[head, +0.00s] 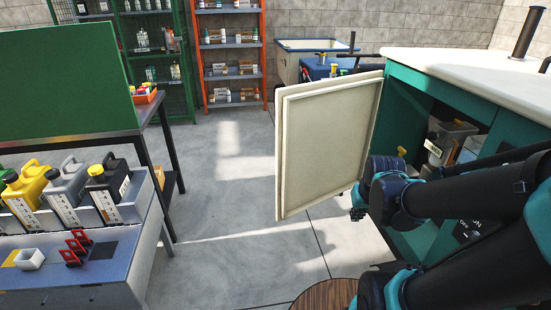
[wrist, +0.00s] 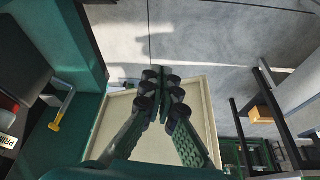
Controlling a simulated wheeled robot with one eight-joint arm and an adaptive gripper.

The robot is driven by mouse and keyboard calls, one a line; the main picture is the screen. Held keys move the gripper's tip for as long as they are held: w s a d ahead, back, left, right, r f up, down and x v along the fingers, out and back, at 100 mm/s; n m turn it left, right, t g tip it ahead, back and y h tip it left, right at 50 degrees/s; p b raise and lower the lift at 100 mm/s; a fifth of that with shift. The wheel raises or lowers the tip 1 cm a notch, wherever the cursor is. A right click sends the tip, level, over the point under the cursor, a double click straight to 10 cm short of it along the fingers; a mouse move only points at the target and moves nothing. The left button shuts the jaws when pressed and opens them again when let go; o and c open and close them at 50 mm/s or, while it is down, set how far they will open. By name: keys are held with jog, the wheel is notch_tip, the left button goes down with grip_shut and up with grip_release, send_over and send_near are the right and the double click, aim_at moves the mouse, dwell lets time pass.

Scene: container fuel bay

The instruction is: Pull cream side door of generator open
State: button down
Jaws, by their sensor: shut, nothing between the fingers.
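The cream side door (head: 325,145) of the generator stands swung wide open in the head view, its inner panel facing me. The teal generator (head: 425,95) with a cream top is at the right, its bay exposed. My gripper (head: 358,213) is at the door's lower right, by the hinge side; whether it touches the door cannot be told. In the wrist view the door (wrist: 203,100) lies behind my gripper (wrist: 161,80), whose fingers are shut together and empty. My arm hides part of the bay and the door's lower right edge.
Inside the bay are a grey bin (head: 452,133) and a yellow-handled lever (head: 402,152). A bench with yellow, grey and black jerrycans (head: 108,185) stands at the left. A round wooden top (head: 325,294) is at the bottom. The floor between bench and door is clear.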

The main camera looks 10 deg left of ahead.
jog(key=w+a+r+n+y, duration=0.1)
jog(key=w+a+r+n, duration=0.1)
jog(key=w+a+r, duration=0.3)
jog(key=w+a+r+n+y, duration=0.1)
jog(key=w+a+r+n, duration=0.1)
jog(key=w+a, duration=0.55)
jog(key=w+a+r+n, duration=0.2)
jog(key=w+a+r, duration=0.2)
jog(key=w+a, duration=0.25)
send_near(281, 168)
notch_tip(281, 168, down, 5)
jog(key=s+d, duration=0.1)
jog(key=d, duration=0.1)
jog(key=shift+w+a+r+n+g, duration=0.2)
jog(key=shift+w+a+n+g, duration=0.15)
jog(key=shift+w+a, duration=0.95)
jog(key=shift+w, duration=0.05)
jog(key=shift+w+a, duration=0.25)
jog(key=w+a+m+h, duration=0.1)
jog(key=w+a+m, duration=0.2)
jog(key=w, duration=0.9)
jog(key=w+a+m, duration=0.3)
jog(key=w+a, duration=0.6)
jog(key=w, duration=0.3)
jog(key=shift+w+a+t+h, duration=0.2)
jog(key=shift+w+t+h, duration=0.2)
jog(key=shift+t, duration=0.05)
